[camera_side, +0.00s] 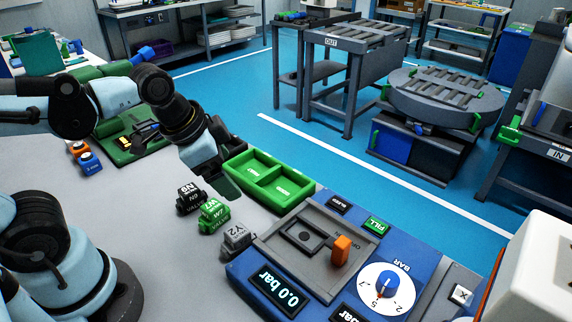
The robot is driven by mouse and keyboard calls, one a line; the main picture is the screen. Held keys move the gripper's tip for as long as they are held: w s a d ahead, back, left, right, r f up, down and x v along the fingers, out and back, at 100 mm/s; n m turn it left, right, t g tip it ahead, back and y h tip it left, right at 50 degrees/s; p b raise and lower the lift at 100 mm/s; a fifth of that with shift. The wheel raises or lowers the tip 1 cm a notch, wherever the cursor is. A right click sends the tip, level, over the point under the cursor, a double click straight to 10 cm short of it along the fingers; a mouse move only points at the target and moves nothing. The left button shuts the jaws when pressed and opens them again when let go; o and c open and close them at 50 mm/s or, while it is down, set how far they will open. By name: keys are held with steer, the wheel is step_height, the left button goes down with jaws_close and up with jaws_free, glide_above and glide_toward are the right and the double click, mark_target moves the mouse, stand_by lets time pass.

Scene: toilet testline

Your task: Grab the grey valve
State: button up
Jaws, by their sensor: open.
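The grey valve (237,237) stands on the grey table, just left of the blue test panel. It is the nearest to the camera in a short row with a green valve (213,214) and a black valve (188,198). My gripper (231,192) points down above the table, between the valves and the green tray. It is apart from the grey valve, farther back and higher. It is open and empty; the gap between its fingers is hard to see from this side.
A green two-compartment tray (284,204) lies behind the valves. The blue panel (243,276) with an orange lever (341,250) and a dial (388,290) fills the right. Orange and blue small parts (88,161) stand at the left. Bare table (165,255) lies left of the valves.

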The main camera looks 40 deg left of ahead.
mark_target(237, 231)
steer(key=s+d+m+g, duration=0.3)
steer(key=d+m+g, duration=0.2)
steer(key=m, duration=0.8)
steer(key=shift+w+f, duration=0.15)
steer(key=shift+f, duration=3.45)
steer(key=shift+w+f, duration=0.15)
steer(key=shift+f, duration=0.65)
steer(key=shift+w+f, duration=0.1)
steer(key=shift+f, duration=1.75)
steer(key=c, duration=1.2)
steer(key=shift+r, duration=0.15)
steer(key=shift+c, duration=0.2)
